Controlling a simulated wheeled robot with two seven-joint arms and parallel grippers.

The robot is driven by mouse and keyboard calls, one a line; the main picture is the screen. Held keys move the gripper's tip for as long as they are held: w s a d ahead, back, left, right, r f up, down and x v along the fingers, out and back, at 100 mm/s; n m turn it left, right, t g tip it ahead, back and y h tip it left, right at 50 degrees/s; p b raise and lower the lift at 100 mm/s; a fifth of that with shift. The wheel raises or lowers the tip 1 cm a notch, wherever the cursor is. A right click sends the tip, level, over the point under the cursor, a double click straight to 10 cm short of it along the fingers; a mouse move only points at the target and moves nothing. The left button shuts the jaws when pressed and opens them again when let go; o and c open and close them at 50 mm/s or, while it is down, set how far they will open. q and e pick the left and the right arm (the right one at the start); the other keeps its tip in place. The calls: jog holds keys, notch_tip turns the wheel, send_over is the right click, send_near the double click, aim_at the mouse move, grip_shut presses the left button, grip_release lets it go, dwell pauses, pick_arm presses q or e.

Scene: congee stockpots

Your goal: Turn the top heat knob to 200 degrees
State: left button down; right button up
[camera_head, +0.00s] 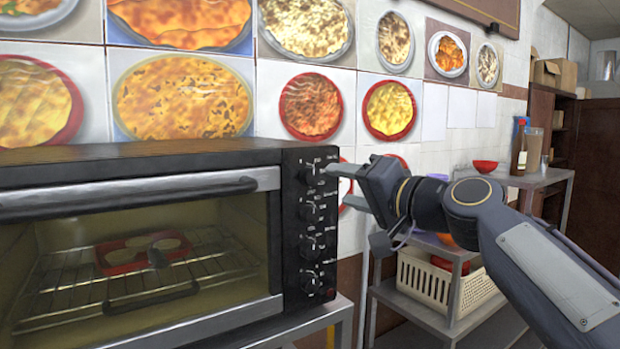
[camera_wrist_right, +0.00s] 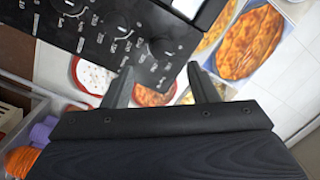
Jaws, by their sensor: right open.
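The black oven (camera_head: 140,153) stands at the left in the head view, with a column of several dark knobs on its right-hand control panel. The top heat knob (camera_head: 308,176) is the uppermost one. In the right wrist view I take it to be the knob (camera_wrist_right: 162,47) nearest my fingers. My right gripper (camera_head: 340,186) is open and empty, just right of the top knob, fingers pointing at the panel. In the wrist view its fingertips (camera_wrist_right: 160,70) appear on either side below that knob, seemingly not touching it. The dial marks are too small to read. My left gripper is out of view.
The oven door is closed, with a handle (camera_head: 130,196) across it and a red mould (camera_head: 118,262) on the rack inside. A tiled wall with food pictures stands behind. A metal shelf with a cream basket (camera_head: 425,280) stands right of the oven, beyond my right arm.

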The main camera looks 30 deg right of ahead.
aim_at(315, 177)
jog(key=w+p, duration=0.1)
jog(key=w, duration=0.3)
jog(key=w+a+p, duration=0.1)
jog(key=w, duration=0.1)
jog(key=shift+w+r+p, duration=0.3)
jog(key=shift+w, duration=0.05)
jog(key=shift+w+f, duration=0.1)
jog(key=shift+w, duration=0.25)
jog(key=shift+c, duration=0.2)
jog(key=c, duration=0.9)
